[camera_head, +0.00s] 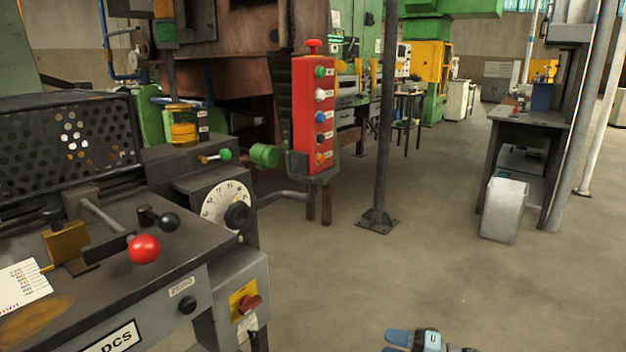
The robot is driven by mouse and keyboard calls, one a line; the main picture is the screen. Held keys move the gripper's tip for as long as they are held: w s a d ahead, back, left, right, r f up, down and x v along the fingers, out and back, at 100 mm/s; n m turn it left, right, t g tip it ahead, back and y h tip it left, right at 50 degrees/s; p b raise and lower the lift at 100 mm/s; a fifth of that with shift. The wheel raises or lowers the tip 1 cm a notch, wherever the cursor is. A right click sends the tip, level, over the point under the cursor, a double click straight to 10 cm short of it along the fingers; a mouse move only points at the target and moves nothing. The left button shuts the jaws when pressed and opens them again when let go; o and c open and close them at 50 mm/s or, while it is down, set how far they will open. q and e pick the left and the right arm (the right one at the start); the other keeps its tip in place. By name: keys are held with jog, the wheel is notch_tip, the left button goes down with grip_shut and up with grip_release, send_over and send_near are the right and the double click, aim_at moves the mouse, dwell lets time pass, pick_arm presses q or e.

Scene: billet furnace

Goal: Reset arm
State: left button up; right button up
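A small blue, grey and black part of my own arm shows at the bottom edge, right of the middle, with a white mark like a letter U on it. It looks like part of my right arm, cut off by the picture edge. I cannot make out whether its fingers are open or shut. It is over bare floor and touches nothing that I can see. My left gripper is not in view.
A machine with a red ball lever (144,249), a dial (227,207) and a red switch (248,303) fills the left. A red button box (314,118) hangs behind it. A dark post (382,130), a grey bin (503,210) and a table (528,115) stand beyond. The floor (420,265) between is clear.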

jog(key=s+a+r+m+t+h, duration=0.1)
jog(key=s+r+m+t+h, duration=0.25)
jog(key=s+m, duration=0.95)
jog(key=s+r+m+t+h, duration=0.4)
jog(key=s+m, duration=0.5)
jog(key=s, duration=0.7)
jog(key=w+a+r+m+t, duration=0.3)
jog(key=a+r+m, duration=0.1)
jog(key=r+m, duration=0.15)
pick_arm(q)
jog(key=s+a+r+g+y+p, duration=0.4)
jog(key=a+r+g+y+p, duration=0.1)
jog(key=p, duration=3.1)
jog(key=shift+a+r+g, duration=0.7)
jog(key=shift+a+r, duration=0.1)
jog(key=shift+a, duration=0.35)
pick_arm(e)
jog(key=s+d+r+g+h, duration=0.4)
jog(key=d+r+g+h, duration=0.2)
jog(key=d, duration=0.1)
jog(key=shift+s+d+r, duration=0.2)
jog(key=shift+r, duration=0.1)
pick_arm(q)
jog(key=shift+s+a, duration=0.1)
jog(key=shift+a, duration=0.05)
pick_arm(e)
jog(key=shift+a, duration=0.15)
